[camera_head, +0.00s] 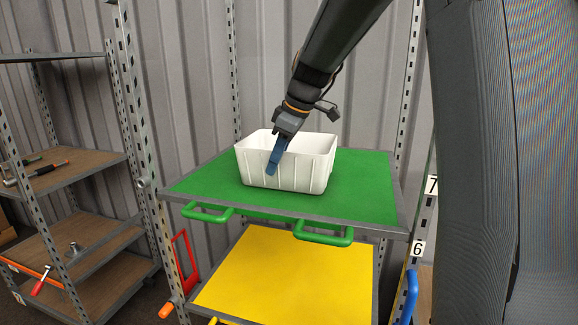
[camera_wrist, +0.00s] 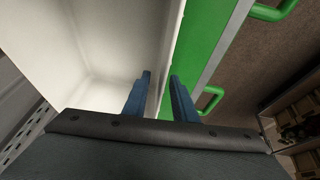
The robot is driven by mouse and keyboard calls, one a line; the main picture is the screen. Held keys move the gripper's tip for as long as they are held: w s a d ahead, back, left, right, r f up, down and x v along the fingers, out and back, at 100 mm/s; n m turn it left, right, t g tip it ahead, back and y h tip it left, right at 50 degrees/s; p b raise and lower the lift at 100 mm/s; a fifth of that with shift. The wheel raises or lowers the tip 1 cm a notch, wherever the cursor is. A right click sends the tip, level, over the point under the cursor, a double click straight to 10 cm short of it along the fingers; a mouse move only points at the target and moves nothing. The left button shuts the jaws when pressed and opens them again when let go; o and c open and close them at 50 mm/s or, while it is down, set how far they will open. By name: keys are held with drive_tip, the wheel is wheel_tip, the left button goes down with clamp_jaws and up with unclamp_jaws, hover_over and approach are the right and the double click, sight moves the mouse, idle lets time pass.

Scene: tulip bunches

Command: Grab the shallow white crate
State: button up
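The white crate (camera_head: 310,172) stands upright on the green shelf, with its open top up. My gripper (camera_head: 273,165) reaches down from above at the crate's front wall. One blue finger shows outside that wall, and the other is hidden behind it in the head view. In the wrist view, the crate (camera_wrist: 110,60) fills the left side. My gripper (camera_wrist: 160,80) has its two blue fingers apart there, with the crate's wall between them. A gap shows beside the wall, so the fingers do not look closed on it.
The green shelf (camera_head: 360,200) has free room around the crate and green handles (camera_head: 322,232) along its front. A yellow shelf (camera_head: 290,275) lies below, and perforated metal posts (camera_head: 140,130) stand beside it. A rack with brown shelves (camera_head: 75,180) holding tools stands at left.

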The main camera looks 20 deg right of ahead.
drive_tip(key=shift+p+x, duration=0.8)
drive_tip(key=shift+x, duration=1.25)
drive_tip(key=shift+s+d+f, duration=0.1)
drive_tip(key=shift+s+d, duration=0.05)
clamp_jaws()
